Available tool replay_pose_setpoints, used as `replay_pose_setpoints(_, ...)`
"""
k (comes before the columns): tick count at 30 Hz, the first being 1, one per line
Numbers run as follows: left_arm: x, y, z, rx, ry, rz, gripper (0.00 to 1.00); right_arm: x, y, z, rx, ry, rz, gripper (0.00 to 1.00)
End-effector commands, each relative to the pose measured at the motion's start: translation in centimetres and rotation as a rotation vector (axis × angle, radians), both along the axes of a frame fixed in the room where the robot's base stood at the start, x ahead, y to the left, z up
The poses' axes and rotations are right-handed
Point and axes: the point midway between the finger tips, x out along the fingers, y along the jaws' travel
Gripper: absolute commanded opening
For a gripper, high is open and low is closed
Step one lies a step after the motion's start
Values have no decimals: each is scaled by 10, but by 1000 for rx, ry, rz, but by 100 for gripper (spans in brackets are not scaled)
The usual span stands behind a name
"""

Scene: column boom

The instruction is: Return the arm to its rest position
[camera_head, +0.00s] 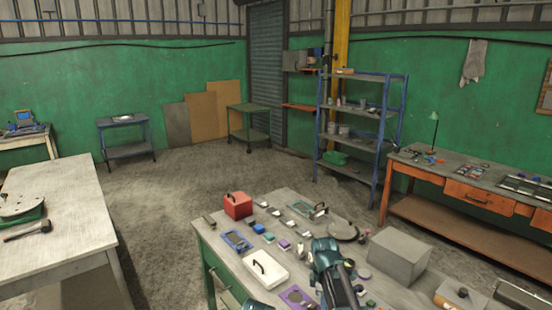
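A teal and dark arm of mine (335,272) rises from the bottom edge, right of centre, over the near workbench (222,262). I see only its links and a rounded teal joint at the top; no gripper fingers can be made out. A small teal part of mine (256,304) shows at the bottom edge, left of that arm. Neither gripper shows clearly, so whether either holds anything is hidden.
The near bench holds a red box (238,205), a white case (264,270), a grey block (398,256), a round dark plate (343,230) and several small parts. A wooden table (62,205) stands left, a blue shelf (360,128) behind. Open floor (185,190) lies between.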

Motion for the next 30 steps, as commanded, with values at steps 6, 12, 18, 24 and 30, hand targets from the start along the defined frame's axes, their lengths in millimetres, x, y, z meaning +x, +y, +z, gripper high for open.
replay_pose_setpoints(6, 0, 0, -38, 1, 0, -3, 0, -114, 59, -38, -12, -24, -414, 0)
replay_pose_setpoints(12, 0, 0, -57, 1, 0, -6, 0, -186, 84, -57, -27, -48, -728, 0)
replay_pose_setpoints(18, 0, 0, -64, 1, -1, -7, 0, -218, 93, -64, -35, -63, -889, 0)
replay_pose_setpoints(24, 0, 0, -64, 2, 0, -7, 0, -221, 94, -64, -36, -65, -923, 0)
replay_pose_setpoints(30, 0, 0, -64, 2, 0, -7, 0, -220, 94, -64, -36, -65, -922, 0)
